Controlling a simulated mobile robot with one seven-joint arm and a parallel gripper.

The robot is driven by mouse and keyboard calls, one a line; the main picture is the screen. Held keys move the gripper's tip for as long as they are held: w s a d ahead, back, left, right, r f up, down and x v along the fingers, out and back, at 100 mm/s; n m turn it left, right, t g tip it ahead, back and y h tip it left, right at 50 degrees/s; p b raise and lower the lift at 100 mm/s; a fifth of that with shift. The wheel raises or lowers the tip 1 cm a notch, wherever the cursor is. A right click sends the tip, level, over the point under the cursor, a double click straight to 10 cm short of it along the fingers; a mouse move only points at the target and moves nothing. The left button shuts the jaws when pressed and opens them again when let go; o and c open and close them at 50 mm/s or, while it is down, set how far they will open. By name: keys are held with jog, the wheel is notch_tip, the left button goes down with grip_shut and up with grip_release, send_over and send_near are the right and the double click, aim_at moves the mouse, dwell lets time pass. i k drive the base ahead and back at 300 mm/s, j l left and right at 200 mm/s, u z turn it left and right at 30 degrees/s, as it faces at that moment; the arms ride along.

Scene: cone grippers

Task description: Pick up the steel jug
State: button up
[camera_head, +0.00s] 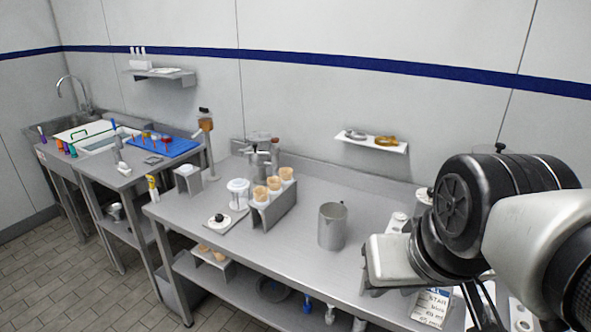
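The steel jug (332,226) is a plain grey metal cylinder. It stands upright on the steel worktop (299,230), right of the cone holder, with nothing touching it. My gripper (393,262) is at the end of my arm, to the right of the jug in the picture and apart from it. Its fingers do not show clearly, so I cannot tell whether it is open or shut.
A holder (271,211) with several cones stands left of the jug, with a white tub (238,193) beside it. A wall shelf (372,144) is behind. A label card (430,307) is at the front right. The worktop just left and front of the jug is clear.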

aim_at(334, 216)
jog(key=i+j+z, duration=0.4)
jog(key=i+j, duration=0.15)
jog(key=j, duration=0.2)
jog(key=i+j+z, duration=0.2)
jog(key=j, duration=0.2)
